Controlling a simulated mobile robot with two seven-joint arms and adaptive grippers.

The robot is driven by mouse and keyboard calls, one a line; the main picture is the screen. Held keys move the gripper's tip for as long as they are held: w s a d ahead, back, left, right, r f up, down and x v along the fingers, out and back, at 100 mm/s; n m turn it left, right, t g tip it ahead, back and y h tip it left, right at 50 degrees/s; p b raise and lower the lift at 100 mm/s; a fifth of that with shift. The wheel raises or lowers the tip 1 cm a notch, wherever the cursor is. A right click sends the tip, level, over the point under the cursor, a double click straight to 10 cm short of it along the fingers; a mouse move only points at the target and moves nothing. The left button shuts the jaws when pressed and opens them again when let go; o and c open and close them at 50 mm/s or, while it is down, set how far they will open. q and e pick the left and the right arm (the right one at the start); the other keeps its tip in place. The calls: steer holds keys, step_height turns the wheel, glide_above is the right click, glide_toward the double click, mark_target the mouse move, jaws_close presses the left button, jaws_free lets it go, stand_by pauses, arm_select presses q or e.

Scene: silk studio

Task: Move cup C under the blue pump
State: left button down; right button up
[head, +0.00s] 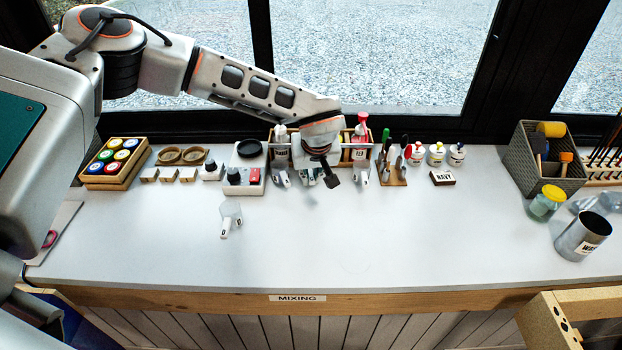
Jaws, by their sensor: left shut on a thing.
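My left gripper (321,178) reaches down in front of the pump rack (344,154) at the back of the table. It is shut on a small clear cup (307,178), mostly hidden by the gripper; its letter cannot be read. A pump bottle with a pale top (281,134) stands left of the gripper and one with a red-pink top (361,130) stands right of it. The wrist hides the middle of the rack, and no blue pump shows. Similar cups stand left (280,179) and right (361,178) of the gripper.
A scale with a red button (255,180) stands left of the cups. A tool block (393,172) and a NAVY box (442,178) are on the right. A metal can (580,238) and jar (546,203) stand far right. The front middle is clear.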

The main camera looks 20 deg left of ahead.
arm_select(q)
steer(key=shift+f, duration=0.1)
stand_by(0.3)
steer(key=shift+f+b, duration=0.35)
steer(key=shift+f, duration=0.2)
steer(key=c, duration=2)
jaws_free()
steer(key=shift+c, duration=0.2)
steer(key=shift+s+d+r, duration=0.1)
steer(key=shift+s+r, duration=0.05)
steer(key=shift+r, duration=0.45)
steer(key=v, duration=1.1)
steer(key=shift+s+f, duration=0.1)
